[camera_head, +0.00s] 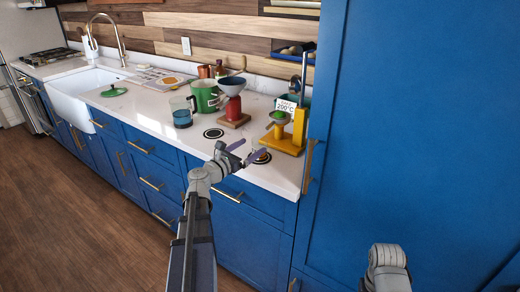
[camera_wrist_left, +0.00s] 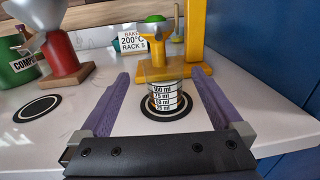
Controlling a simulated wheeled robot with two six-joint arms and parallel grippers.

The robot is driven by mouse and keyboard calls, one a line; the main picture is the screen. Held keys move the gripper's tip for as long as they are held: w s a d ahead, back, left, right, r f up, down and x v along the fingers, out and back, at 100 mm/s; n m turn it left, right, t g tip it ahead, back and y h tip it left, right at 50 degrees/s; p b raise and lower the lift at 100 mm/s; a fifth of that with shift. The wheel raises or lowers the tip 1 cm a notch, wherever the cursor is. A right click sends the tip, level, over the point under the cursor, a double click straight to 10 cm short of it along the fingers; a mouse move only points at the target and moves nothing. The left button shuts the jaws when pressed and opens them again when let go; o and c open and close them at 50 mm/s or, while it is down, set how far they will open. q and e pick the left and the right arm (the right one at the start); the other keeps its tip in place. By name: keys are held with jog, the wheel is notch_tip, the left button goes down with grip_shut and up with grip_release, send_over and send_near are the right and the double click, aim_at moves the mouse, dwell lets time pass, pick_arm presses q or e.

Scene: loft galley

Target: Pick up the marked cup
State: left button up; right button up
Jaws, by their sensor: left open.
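The marked cup (camera_wrist_left: 165,98) is a small clear cup with black measure lines and numbers such as 100 ml and 75 ml. In the left wrist view it stands upright on a black-ringed disc (camera_wrist_left: 148,114) on the white counter. In the head view the disc (camera_head: 262,157) shows at the counter's front, but the cup is hard to make out. My left gripper (camera_head: 246,151) is open. In the left wrist view its purple fingers (camera_wrist_left: 160,80) lie either side of the cup, with a gap to each side. My right gripper is not in view.
A yellow stand (camera_head: 298,128) with a green-topped holder is close behind the cup. A red funnel stand (camera_head: 233,108), a green pot (camera_head: 205,96) and a glass jug (camera_head: 182,113) stand to the left. A tall blue cabinet (camera_head: 420,120) borders the right. An empty ringed disc (camera_head: 213,133) lies left.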

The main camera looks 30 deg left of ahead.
aim_at(254, 146)
pick_arm(q)
jog(key=w, duration=0.2)
jog(key=w+d, duration=0.1)
jog(key=w, duration=0.2)
jog(key=shift+d+f, duration=0.1)
jog(key=shift+f, duration=0.1)
jog(key=c, duration=1.4)
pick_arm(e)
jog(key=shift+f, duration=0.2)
pick_arm(q)
jog(key=shift+r, duration=0.25)
pick_arm(e)
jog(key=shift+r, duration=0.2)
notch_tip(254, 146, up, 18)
jog(key=p, duration=1.7)
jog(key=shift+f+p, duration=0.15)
jog(key=shift+p, duration=0.2)
pick_arm(q)
notch_tip(254, 146, up, 18)
jog(key=shift+f, duration=0.15)
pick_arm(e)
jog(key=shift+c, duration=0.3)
